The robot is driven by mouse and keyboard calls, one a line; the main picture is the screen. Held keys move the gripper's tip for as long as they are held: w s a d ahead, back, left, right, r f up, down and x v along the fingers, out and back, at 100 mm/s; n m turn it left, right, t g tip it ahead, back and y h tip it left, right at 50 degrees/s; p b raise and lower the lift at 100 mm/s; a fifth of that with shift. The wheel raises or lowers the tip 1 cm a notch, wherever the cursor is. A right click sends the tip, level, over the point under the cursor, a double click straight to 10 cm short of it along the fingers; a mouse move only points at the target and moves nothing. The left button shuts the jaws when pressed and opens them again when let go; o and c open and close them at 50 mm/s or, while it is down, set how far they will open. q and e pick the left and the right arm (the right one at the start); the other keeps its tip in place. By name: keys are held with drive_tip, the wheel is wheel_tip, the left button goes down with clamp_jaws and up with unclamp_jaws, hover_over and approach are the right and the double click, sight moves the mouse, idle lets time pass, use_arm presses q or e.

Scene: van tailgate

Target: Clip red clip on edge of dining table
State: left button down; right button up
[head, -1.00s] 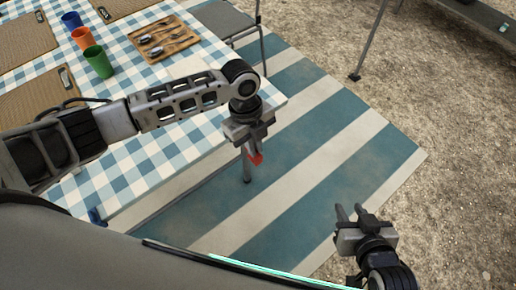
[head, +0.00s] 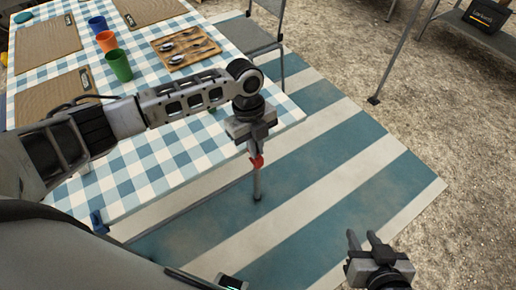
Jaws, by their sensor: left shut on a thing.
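The dining table (head: 160,182) has a blue-and-white checked cloth and fills the left of the head view. My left gripper (head: 255,148) points down, just off the table's near right edge in the picture. It is shut on the red clip (head: 257,161), a small red piece showing below its fingers. The clip looks apart from the table edge, over the striped mat. A blue clip (head: 98,222) sits on the table's edge near its lower left corner. My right gripper (head: 363,240) is open and empty at the lower right, over the mat and gravel. My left arm hides part of the tabletop.
Blue (head: 97,25), orange (head: 106,41) and green (head: 118,65) cups stand on the table, with woven placemats (head: 48,45) and a wooden cutlery board (head: 186,47). A grey chair (head: 246,35) stands at the far right side. The striped mat (head: 330,150) is otherwise clear.

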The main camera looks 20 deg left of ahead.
use_arm(q)
drive_tip(key=shift+w+a, duration=0.3)
drive_tip(key=shift+a, duration=0.1)
idle(0.8)
drive_tip(key=shift+w+a, duration=0.3)
drive_tip(key=shift+a, duration=0.1)
drive_tip(key=shift+w+a, duration=0.2)
drive_tip(key=shift+w+a, duration=0.25)
drive_tip(key=shift+a, duration=0.15)
drive_tip(key=shift+w+a, duration=0.1)
idle(0.6)
drive_tip(key=shift+w+a, duration=0.3)
drive_tip(key=shift+a, duration=0.05)
idle(0.4)
